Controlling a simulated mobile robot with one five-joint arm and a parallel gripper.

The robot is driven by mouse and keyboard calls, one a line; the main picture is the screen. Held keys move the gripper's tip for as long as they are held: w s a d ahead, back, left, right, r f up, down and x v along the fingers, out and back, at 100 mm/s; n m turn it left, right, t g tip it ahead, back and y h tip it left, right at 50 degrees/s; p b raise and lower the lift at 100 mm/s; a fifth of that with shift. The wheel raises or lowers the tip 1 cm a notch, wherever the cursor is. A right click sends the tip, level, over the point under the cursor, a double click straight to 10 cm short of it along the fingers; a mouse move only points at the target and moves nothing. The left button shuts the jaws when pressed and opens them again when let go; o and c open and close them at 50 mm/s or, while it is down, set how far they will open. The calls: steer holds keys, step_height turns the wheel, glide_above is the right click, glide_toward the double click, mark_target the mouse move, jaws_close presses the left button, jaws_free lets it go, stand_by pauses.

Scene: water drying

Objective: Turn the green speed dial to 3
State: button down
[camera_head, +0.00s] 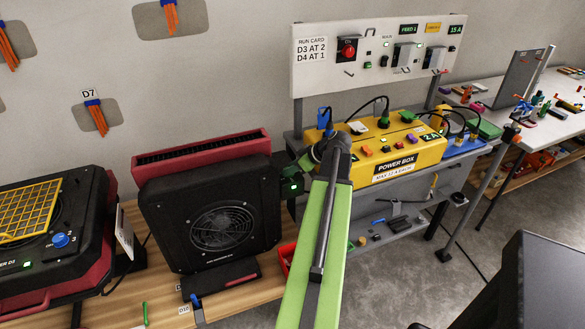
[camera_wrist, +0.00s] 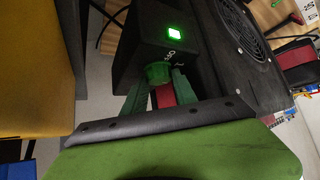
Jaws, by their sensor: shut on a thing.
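The green speed dial (camera_wrist: 158,73) sits on the black control housing (camera_wrist: 135,45) of a dryer, below a lit green square. White markings beside the dial are too small to read fully, so its setting cannot be told. My gripper (camera_wrist: 158,82) has a green finger on each side of the dial and is shut on it. In the head view the black dryer (camera_head: 218,225) with a round fan grille stands on the wooden bench. My green arm reaches to its right edge there, hiding the dial and most of my gripper.
A yellow power box (camera_head: 400,155) stands close behind my arm on a grey bench. Left on the wooden bench is another dryer with a blue dial (camera_head: 60,240) and a yellow grid. A white panel (camera_head: 370,60) rises at the back.

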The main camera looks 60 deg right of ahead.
steer(key=shift+s+a, duration=0.1)
steer(key=m+h, duration=0.2)
steer(key=shift+a+m, duration=0.25)
steer(key=shift+m, duration=0.05)
steer(key=shift+m+g+h, duration=0.5)
steer(key=shift+m+h, duration=0.6)
steer(key=shift+m, duration=0.4)
steer(key=shift+d, duration=0.1)
steer(key=c, duration=1.3)
jaws_free()
steer(key=shift+o, duration=0.2)
